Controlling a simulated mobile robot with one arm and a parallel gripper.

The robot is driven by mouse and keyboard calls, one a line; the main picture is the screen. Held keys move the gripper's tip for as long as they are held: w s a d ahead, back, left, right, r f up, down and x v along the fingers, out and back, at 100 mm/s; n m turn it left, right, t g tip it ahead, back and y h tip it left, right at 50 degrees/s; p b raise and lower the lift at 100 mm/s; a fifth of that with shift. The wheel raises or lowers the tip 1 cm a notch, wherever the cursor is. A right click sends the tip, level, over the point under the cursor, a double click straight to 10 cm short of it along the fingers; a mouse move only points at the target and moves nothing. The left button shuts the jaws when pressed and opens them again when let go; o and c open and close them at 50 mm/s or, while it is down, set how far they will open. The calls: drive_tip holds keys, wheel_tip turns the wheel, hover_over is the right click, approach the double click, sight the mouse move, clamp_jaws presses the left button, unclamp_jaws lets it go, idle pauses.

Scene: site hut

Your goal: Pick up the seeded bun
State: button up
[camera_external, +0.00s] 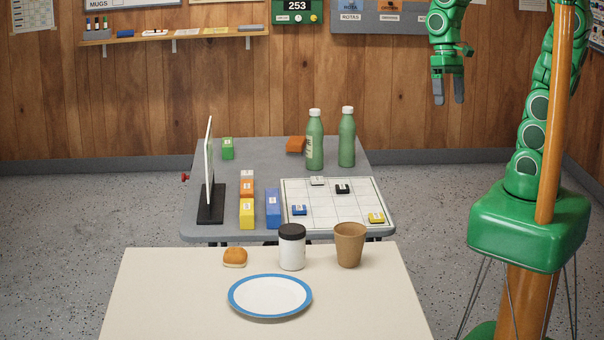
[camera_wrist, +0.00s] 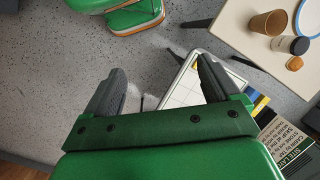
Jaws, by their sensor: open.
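The seeded bun (camera_external: 235,257) is a small golden-brown roll. It lies on the cream table at the near left, behind the plate and left of the white jar. It also shows at the right edge of the wrist view (camera_wrist: 294,63), beside the jar. My gripper (camera_external: 449,92) is raised high at the upper right, in front of the wood wall, far from the bun. Its grey fingers are apart and empty, and they show in the wrist view too (camera_wrist: 160,85). Seeds on the bun are too small to make out.
The cream table (camera_external: 150,300) also holds a blue-rimmed plate (camera_external: 270,296), a black-lidded jar (camera_external: 292,248) and a brown cup (camera_external: 349,245). The grey table (camera_external: 265,155) behind holds green bottles (camera_external: 347,138), coloured boxes (camera_external: 273,209), a grid board (camera_external: 330,215) and an upright panel (camera_external: 209,165).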

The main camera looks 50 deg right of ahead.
drive_tip(key=w+a+f+m+g+y, duration=0.1)
drive_tip(key=w+a+f+m+y, duration=0.2)
drive_tip(key=w+a, duration=0.95)
drive_tip(key=w+a+f+m+g+y, duration=0.2)
drive_tip(key=w+a+f, duration=0.4)
drive_tip(key=w+a, duration=0.65)
drive_tip(key=m+g+y, duration=0.2)
drive_tip(key=m+y, duration=0.2)
approach(235, 249)
drive_tip(key=shift+s+a+f, duration=0.4)
drive_tip(key=shift+s+f, duration=0.05)
drive_tip(key=shift+f, duration=0.25)
drive_tip(key=shift+s+a+f+g, duration=0.15)
drive_tip(key=shift+a+f+g, duration=0.15)
drive_tip(key=shift+a+f, duration=0.2)
drive_tip(key=shift+x, duration=3.7)
drive_tip(key=shift+a+r, duration=0.1)
drive_tip(key=c, duration=1.1)
drive_tip(key=shift+o, duration=0.2)
